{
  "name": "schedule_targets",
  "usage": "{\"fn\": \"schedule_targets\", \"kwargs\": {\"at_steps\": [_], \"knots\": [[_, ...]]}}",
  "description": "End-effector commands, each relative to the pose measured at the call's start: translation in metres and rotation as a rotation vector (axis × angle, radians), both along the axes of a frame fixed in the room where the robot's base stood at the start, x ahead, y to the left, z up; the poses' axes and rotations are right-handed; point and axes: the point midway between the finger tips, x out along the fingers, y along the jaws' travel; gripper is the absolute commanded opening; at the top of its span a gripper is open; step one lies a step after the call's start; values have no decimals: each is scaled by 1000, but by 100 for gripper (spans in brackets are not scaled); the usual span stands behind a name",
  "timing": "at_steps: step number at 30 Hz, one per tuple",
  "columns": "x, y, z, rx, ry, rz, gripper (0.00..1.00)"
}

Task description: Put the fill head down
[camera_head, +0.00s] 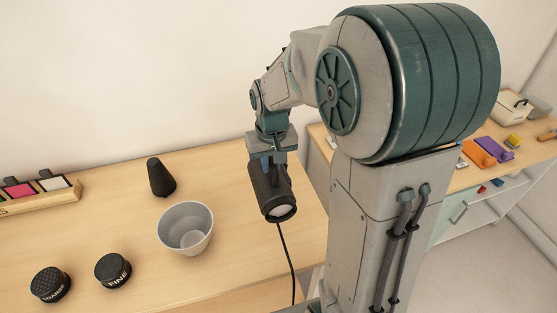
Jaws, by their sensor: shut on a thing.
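The fill head (272,192) is a black cylindrical lamp with a pale round front that faces down and toward the camera. The fill head shows over the right part of the wooden table (110,226). I cannot tell from this view how far it is above the top. The gripper's fingertips are partly hidden by the fill head.
A grey bowl (186,229) and a black cone-shaped object (160,177) stand left of the fill head. Two black round lidded items (50,284) (113,270) are at the front left. A rack of coloured swatches (34,192) is at far left. A second table (443,178) is behind my arm.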

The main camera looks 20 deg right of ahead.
Motion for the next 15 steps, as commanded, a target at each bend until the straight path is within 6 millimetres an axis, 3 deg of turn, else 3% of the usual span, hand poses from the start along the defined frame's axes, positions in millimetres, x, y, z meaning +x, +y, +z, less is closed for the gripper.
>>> {"fn": "schedule_targets", "kwargs": {"at_steps": [6, 15], "knots": [[25, 9, -12, -1, -3, 1, 0], [36, 13, -23, 0, -5, 0, 0]]}}
